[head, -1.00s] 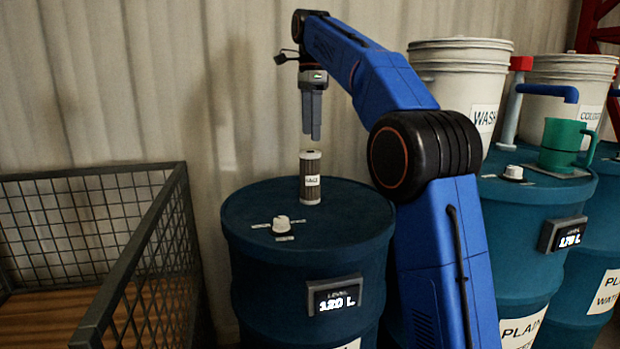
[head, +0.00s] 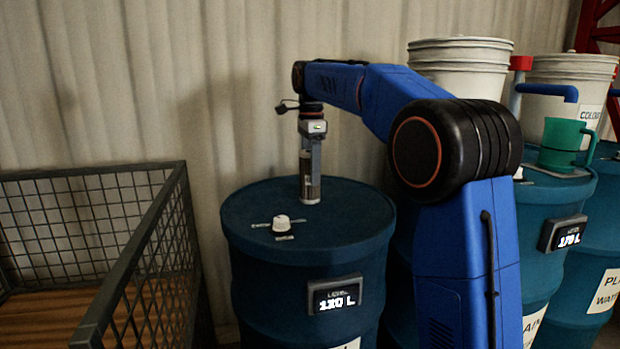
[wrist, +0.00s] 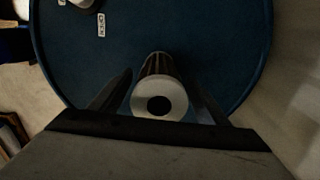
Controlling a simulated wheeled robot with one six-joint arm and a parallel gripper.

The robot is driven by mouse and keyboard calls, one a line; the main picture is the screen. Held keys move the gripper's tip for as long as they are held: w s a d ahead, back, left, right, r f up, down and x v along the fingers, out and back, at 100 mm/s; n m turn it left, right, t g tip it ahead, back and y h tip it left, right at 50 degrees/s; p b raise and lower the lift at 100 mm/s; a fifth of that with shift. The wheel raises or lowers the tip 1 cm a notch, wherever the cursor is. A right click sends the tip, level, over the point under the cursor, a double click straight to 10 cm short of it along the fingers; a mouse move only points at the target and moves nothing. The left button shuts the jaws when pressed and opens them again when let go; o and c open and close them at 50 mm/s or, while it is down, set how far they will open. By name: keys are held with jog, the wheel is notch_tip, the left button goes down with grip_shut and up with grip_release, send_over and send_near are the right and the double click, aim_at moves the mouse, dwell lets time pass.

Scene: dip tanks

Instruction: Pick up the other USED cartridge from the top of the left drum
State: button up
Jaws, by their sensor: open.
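The used cartridge (head: 309,189) stands upright on the top of the left drum (head: 345,205), behind the drum's white knob. My gripper (head: 310,170) is pointing down over the cartridge, with its fingers reaching down along the cartridge's upper part. In the wrist view the cartridge's pale round end with a dark hole (wrist: 160,105) lies between the two open fingers (wrist: 158,108), with a gap showing on each side. The cartridge's label is mostly hidden by the fingers in the head view.
A white knob (head: 281,223) and a level display (head: 335,295) are on the left drum. A wire mesh crate (head: 140,240) stands to the left. More blue drums (head: 560,200), white buckets (head: 460,70) and a green jug (head: 563,142) are at the right. A corrugated wall is close behind.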

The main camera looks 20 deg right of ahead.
aim_at(309, 194)
jog(key=shift+a+f, duration=0.1)
jog(key=shift+f, duration=1.9)
jog(key=c, duration=1.4)
jog(key=shift+o, duration=0.2)
jog(key=shift+r, duration=0.15)
